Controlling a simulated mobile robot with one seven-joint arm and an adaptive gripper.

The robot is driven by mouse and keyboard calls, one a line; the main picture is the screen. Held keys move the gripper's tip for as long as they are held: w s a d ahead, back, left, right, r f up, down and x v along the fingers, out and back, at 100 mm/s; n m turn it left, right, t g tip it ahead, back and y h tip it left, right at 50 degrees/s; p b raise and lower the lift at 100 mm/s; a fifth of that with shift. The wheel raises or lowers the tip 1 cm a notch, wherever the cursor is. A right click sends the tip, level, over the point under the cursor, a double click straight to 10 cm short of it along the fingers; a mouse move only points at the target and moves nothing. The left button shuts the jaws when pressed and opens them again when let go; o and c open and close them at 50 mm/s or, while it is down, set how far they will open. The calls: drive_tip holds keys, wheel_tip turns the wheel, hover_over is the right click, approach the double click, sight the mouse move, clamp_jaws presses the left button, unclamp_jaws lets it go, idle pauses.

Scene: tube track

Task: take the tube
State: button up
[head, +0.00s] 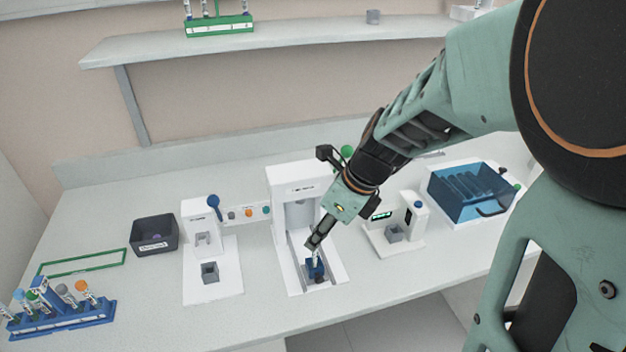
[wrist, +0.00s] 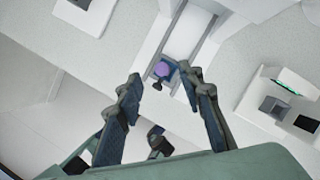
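The tube, seen from above in the wrist view as a purple cap (wrist: 162,69), stands in a small dark blue holder (head: 314,271) on the slide of the white middle device (head: 297,188). In the head view only a small pale part of the tube shows under my gripper (head: 315,243). In the wrist view my gripper (wrist: 162,80) is open, with its two fingers apart and the purple cap in line with the gap between their tips. Nothing is held. I cannot tell whether the fingertips reach down beside the cap.
A white device (head: 203,217) stands to the left and another with a green display (head: 412,213) to the right. A blue rack with several tubes (head: 72,318) is at far left, beside a dark bin (head: 154,236). A blue transparent box (head: 466,194) is at right.

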hover_over(315, 259)
drive_tip(key=f, duration=0.4)
drive_tip(key=shift+w+f, duration=0.35)
drive_tip(key=shift+w, duration=0.05)
clamp_jaws()
